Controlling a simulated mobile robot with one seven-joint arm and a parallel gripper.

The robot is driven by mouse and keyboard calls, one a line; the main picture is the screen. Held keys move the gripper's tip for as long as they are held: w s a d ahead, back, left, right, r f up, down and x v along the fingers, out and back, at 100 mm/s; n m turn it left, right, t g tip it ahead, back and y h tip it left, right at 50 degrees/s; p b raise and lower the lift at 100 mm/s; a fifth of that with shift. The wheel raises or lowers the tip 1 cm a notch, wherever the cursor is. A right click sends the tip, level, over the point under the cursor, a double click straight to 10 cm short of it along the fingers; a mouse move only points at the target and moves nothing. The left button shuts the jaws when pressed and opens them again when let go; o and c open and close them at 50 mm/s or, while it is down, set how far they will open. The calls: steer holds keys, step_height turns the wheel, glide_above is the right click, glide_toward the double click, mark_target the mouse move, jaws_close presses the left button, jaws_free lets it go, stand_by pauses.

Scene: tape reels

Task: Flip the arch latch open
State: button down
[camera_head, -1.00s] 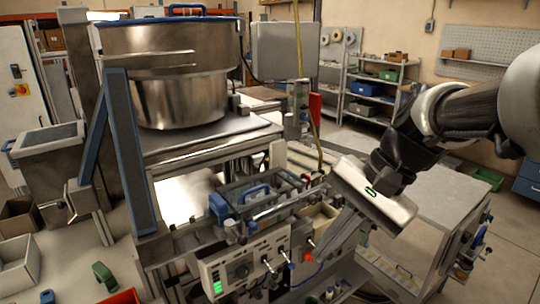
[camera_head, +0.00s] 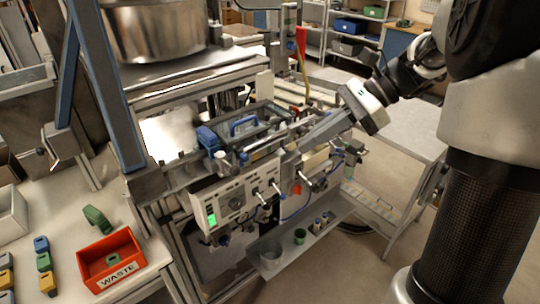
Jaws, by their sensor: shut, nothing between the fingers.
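A blue arch-shaped piece (camera_head: 243,125) stands on the clear-topped box (camera_head: 262,116) of the machine at the centre. It looks most like the arch latch, but I cannot be sure. A larger blue block (camera_head: 208,138) sits at the box's left end. My gripper (camera_head: 288,149) reaches in from the right, its long fingers pointing down and left. The fingers are shut with nothing between them. Their tips are near the box's front right edge, apart from the blue arch. Whether the tips touch the machine is not clear.
A control panel (camera_head: 235,196) with switches and a green light is below the box. A steel drum (camera_head: 155,32) stands behind, with a blue-faced post (camera_head: 105,90) at left. A red waste bin (camera_head: 110,262) and a green arch-shaped part (camera_head: 97,218) are on the left table.

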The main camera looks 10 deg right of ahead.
mark_target(226, 163)
steer(key=a+r+x, duration=0.2)
steer(key=x, duration=1)
steer(key=shift+b, duration=0.45)
steer(key=shift+s+a+r, duration=0.1)
steer(key=shift+a, duration=0.1)
